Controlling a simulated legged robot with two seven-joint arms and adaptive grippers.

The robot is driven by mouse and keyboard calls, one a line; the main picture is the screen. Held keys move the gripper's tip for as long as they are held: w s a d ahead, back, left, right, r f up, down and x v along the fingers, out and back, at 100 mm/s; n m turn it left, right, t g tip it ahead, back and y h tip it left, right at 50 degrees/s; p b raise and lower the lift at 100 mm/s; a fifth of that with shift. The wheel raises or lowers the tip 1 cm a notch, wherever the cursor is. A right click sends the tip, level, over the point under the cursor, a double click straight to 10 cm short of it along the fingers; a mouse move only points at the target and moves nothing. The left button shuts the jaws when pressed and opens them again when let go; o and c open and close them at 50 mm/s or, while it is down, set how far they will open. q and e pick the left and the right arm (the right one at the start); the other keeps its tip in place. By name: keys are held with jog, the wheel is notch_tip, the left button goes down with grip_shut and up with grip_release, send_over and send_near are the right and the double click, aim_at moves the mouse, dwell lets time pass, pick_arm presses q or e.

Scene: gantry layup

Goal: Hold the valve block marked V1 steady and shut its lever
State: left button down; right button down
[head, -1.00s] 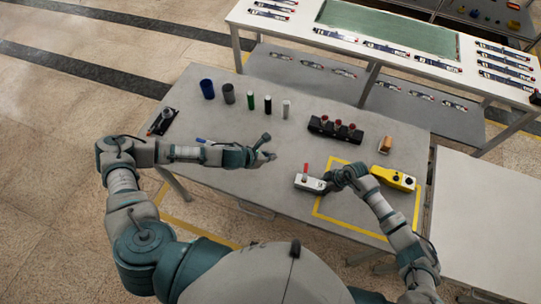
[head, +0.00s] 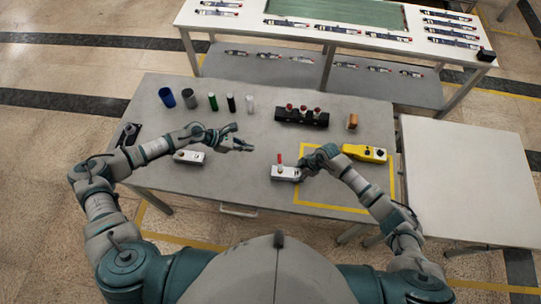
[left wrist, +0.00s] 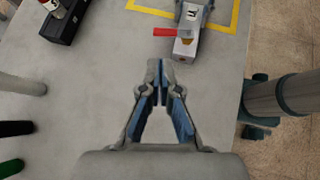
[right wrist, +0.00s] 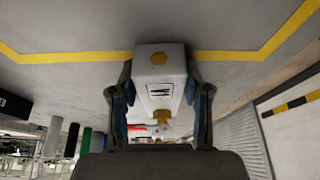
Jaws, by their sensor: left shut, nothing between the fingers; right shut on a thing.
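The valve block (head: 283,174), white and grey with a red lever (head: 280,158), stands on the grey table at the left edge of the yellow-taped area. My right gripper (head: 303,172) is shut on it; in the right wrist view the white block (right wrist: 160,68) sits between the fingers. Its dark label is too small to read surely. In the left wrist view the red lever (left wrist: 166,32) points out to the left of the block (left wrist: 186,46). My left gripper (left wrist: 160,70) is shut and empty, short of the lever and apart from it.
A second white block (head: 189,157) lies beside my left forearm. A yellow device (head: 364,153) sits inside the taped area. A black rack (head: 301,117) with red-topped items, an orange-brown block (head: 352,121) and several cylinders (head: 212,101) stand behind. Table is clear between my grippers.

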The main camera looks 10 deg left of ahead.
aim_at(280, 163)
pick_arm(q)
jog(key=shift+g+y, duration=0.5)
jog(key=shift+y, duration=0.2)
jog(key=d+f, duration=0.1)
jog(key=f, duration=0.2)
jog(key=d+f, duration=0.2)
jog(key=f, duration=0.1)
jog(key=d+f, duration=0.1)
jog(key=f, duration=0.2)
jog(key=shift+w+d+f, duration=0.1)
jog(key=shift+w+d, duration=0.2)
jog(key=shift+d, duration=0.05)
jog(key=d, duration=0.3)
jog(key=shift+w+d, duration=0.1)
jog(key=shift+w, duration=0.2)
jog(key=shift+d, duration=0.35)
jog(key=shift+w, duration=0.1)
jog(key=shift+w+d, duration=0.2)
jog(key=shift+d, duration=0.65)
pick_arm(e)
jog(key=shift+a, duration=0.1)
jog(key=shift+s, duration=0.1)
